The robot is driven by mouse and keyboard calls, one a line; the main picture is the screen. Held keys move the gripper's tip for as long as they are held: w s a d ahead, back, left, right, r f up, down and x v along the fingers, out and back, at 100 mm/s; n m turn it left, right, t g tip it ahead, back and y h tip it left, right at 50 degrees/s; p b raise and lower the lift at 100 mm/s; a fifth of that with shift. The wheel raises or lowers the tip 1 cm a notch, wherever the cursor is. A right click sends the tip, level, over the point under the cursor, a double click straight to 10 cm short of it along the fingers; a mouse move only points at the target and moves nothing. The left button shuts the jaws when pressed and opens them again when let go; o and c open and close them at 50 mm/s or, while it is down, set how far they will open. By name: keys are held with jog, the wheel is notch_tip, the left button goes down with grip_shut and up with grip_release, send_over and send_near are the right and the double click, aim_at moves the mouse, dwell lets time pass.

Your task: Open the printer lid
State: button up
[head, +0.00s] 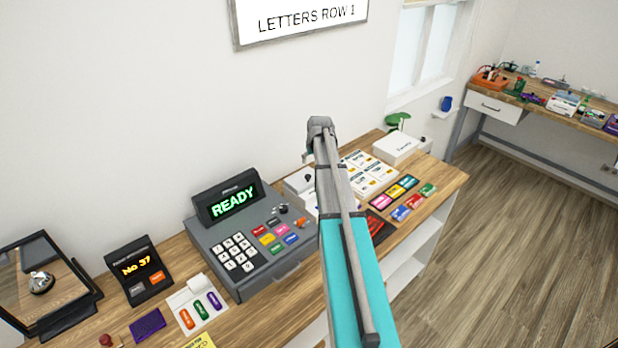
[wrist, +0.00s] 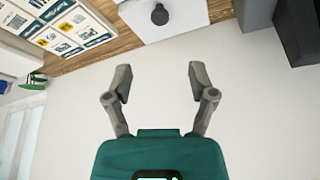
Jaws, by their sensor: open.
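A white box with a dark knob on top, which looks like the printer (head: 298,184), stands on the counter right of the cash register, partly hidden behind my arm. In the wrist view its flat white top (wrist: 190,25) shows at the upper edge, with the dark round knob (wrist: 160,14) on it. The top looks flat and closed. My gripper (wrist: 160,82) is open and empty, its two fingers apart in front of the bare wall, clear of the knob.
The grey cash register (head: 246,232) reading READY stands left of the printer. Printed cards (head: 368,172) and a white box (head: 399,147) lie to the right. A number display (head: 138,272) and a framed mirror-like panel (head: 40,285) stand far left. The wall is close behind.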

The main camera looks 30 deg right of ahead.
aim_at(308, 175)
jog(key=shift+b+x, duration=5.4)
jog(key=shift+x, duration=0.7)
grip_shut()
